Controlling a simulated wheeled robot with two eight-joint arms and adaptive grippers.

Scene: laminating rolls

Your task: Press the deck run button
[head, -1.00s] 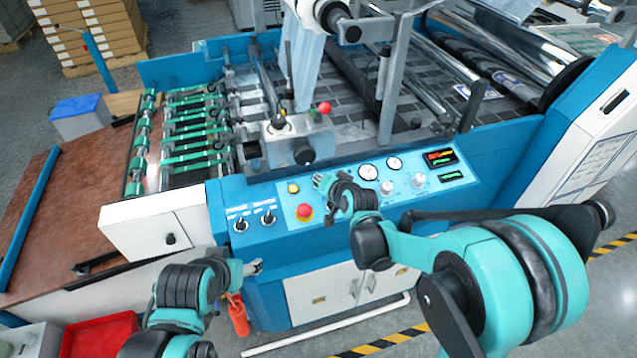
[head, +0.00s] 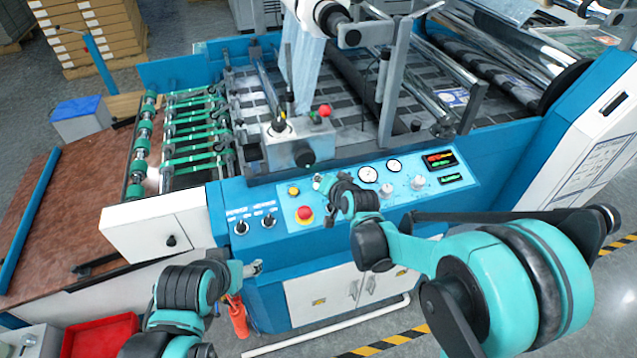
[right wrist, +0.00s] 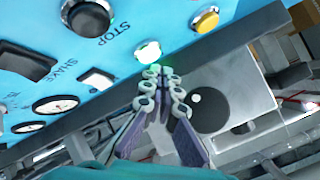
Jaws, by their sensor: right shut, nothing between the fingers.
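A green-lit button (right wrist: 148,50) sits on the light blue control panel (head: 420,200), beside the yellow button (right wrist: 205,20) in the right wrist view. I cannot read a deck run label on it. My right gripper (right wrist: 163,72) is shut and empty, its fingertips at or very near the lit button; contact is hard to tell.
A red mushroom button (head: 305,213) and a yellow button (head: 293,190) are close to my right gripper.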

